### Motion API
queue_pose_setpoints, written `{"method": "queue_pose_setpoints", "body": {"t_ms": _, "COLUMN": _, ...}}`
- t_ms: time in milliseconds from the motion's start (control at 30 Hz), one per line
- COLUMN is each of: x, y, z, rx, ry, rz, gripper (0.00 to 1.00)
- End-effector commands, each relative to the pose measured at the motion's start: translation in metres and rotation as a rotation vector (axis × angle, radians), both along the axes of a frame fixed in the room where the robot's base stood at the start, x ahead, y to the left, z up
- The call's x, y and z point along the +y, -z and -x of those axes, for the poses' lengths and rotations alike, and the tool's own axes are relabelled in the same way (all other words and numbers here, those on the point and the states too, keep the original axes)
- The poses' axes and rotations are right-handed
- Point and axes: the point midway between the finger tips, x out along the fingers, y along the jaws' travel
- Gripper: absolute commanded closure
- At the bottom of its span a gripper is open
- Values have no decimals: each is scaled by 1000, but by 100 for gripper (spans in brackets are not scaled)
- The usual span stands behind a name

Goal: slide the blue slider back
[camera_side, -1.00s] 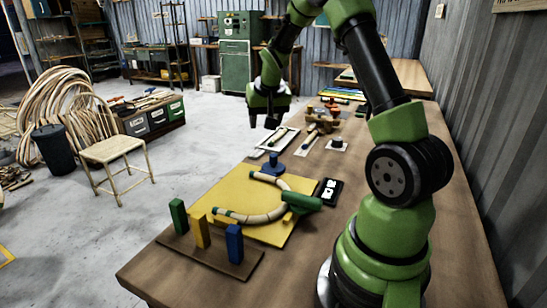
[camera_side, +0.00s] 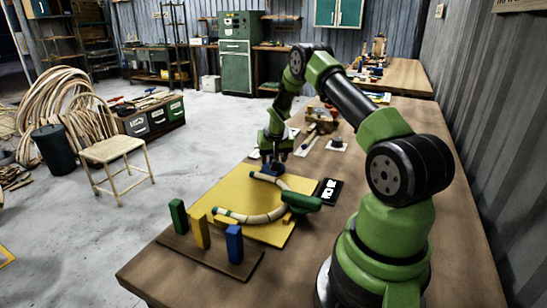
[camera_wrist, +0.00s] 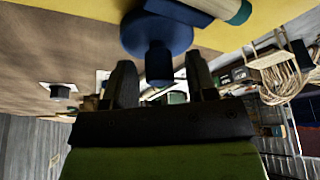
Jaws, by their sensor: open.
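A round blue piece with an upright knob (camera_side: 272,168) stands at the far edge of the yellow board (camera_side: 232,190). In the wrist view the blue piece (camera_wrist: 157,34) is at top centre, and its knob reaches between my fingers. My gripper (camera_side: 276,152) is pointed down over it, fingers apart; in the wrist view my gripper (camera_wrist: 162,82) has one finger on each side of the knob. Contact cannot be told. A separate upright blue block (camera_side: 234,243) stands on a brown base at the front, beside a yellow block (camera_side: 201,231) and a green block (camera_side: 178,216).
A black device (camera_side: 330,190) lies right of the board. A small dark knob on a white plate (camera_side: 338,144) and other tools stand farther back.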

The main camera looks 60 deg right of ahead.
Motion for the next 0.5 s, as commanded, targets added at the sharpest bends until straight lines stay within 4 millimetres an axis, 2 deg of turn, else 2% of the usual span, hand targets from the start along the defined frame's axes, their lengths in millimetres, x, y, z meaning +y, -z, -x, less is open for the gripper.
{"method": "queue_pose_setpoints", "body": {"t_ms": 300, "x": -1, "y": 4, "z": -1, "rx": 0, "ry": 0, "rz": 0, "gripper": 48}}
{"method": "queue_pose_setpoints", "body": {"t_ms": 333, "x": -1, "y": 4, "z": -1, "rx": 0, "ry": 0, "rz": 0, "gripper": 50}}
{"method": "queue_pose_setpoints", "body": {"t_ms": 500, "x": -1, "y": 3, "z": -1, "rx": 0, "ry": 0, "rz": 0, "gripper": 89}}
